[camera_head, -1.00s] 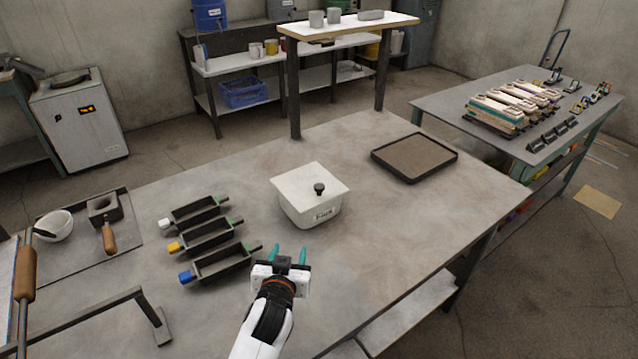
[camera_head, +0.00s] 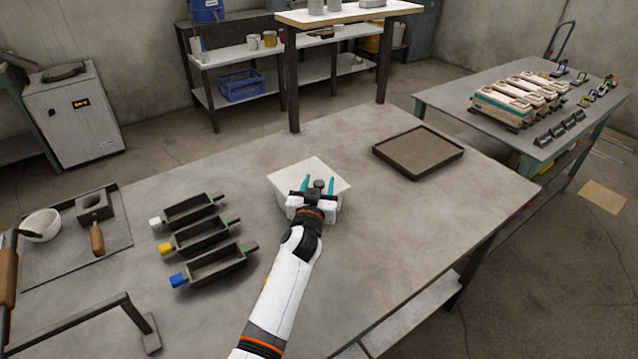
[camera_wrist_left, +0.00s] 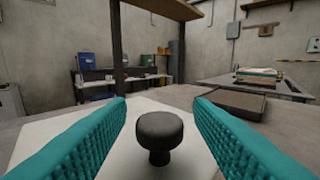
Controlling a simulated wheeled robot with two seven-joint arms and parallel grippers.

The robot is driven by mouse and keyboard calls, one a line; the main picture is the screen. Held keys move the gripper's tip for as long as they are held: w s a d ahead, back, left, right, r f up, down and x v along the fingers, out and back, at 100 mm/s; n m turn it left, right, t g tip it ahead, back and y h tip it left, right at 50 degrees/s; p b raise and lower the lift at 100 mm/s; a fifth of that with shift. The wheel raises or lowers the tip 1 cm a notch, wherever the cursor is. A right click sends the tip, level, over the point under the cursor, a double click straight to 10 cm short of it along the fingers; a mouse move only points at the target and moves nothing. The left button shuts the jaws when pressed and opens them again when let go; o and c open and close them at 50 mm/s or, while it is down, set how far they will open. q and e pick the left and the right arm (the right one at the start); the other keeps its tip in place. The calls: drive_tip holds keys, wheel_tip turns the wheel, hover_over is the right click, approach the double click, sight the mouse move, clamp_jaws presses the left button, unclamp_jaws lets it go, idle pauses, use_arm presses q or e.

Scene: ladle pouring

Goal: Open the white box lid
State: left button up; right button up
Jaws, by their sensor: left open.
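The white box (camera_head: 285,209) stands on the grey table with its flat white lid (camera_head: 297,173) resting on top. A dark round knob (camera_head: 320,184) sits on the lid. My left gripper (camera_head: 318,187) is at the lid, with its two teal fingers open on either side of the knob. In the left wrist view the knob (camera_wrist_left: 160,134) stands between the open fingers, apart from both. My arm hides the front of the box. My right gripper is not in view.
Three dark moulds (camera_head: 203,236) with coloured ends lie left of the box. A dark tray (camera_head: 418,153) lies to its right. A ladle holder and white bowl (camera_head: 41,225) are at the far left. The table between box and tray is clear.

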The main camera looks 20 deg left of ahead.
use_arm(q)
drive_tip(key=shift+w, duration=0.4)
clamp_jaws()
drive_tip(key=shift+r, duration=0.1)
